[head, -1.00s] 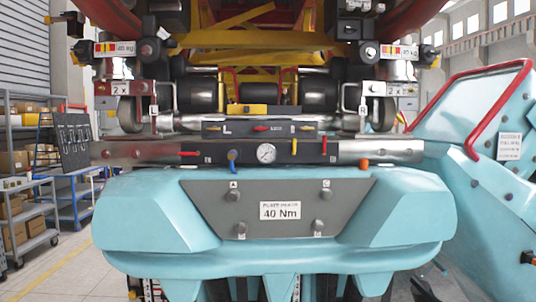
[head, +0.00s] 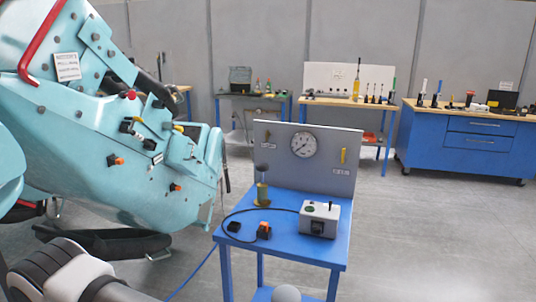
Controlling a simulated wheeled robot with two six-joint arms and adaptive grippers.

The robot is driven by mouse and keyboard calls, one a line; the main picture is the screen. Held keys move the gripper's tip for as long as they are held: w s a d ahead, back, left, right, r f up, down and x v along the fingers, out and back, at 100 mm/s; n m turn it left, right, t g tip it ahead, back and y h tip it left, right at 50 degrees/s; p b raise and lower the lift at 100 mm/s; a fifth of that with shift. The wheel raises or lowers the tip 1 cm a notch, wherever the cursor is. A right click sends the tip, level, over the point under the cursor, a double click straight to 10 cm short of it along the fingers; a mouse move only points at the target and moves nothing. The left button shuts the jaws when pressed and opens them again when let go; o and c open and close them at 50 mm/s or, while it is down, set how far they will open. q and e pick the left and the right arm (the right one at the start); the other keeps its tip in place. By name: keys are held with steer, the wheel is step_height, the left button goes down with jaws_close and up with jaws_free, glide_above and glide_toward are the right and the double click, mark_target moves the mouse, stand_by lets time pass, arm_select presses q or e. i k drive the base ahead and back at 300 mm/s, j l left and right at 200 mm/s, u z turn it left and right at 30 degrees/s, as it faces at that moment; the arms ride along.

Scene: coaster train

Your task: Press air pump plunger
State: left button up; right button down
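What looks like the air pump is a small brass-coloured cylinder (head: 262,195) standing on the blue test table (head: 290,249). A thin rod rises from it to a dark round knob (head: 262,168), which looks like the plunger and stands up above the cylinder. A grey upright panel (head: 338,160) with a round gauge (head: 304,144) stands behind it. The gauge reading is too small to tell. Part of my arm shows at the bottom left. Neither of my grippers shows in the head view.
A light grey box (head: 319,218), an orange and black part (head: 264,230) and a black hose lie on the table. The teal coaster car (head: 120,150) fills the left. Workbenches (head: 470,130) line the back wall. The floor right of the table is clear.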

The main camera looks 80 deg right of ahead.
mark_target(262, 166)
steer(key=k+l, duration=0.2)
steer(key=l, duration=0.15)
steer(key=k+l, duration=0.25)
steer(key=k+l+z, duration=0.1)
steer(key=l, duration=0.35)
steer(key=k+l, duration=0.55)
steer(key=l, duration=0.2)
steer(key=k+l, duration=0.2)
steer(key=l, duration=0.7)
steer(key=i+l+z, duration=0.1)
steer(key=l, duration=0.4)
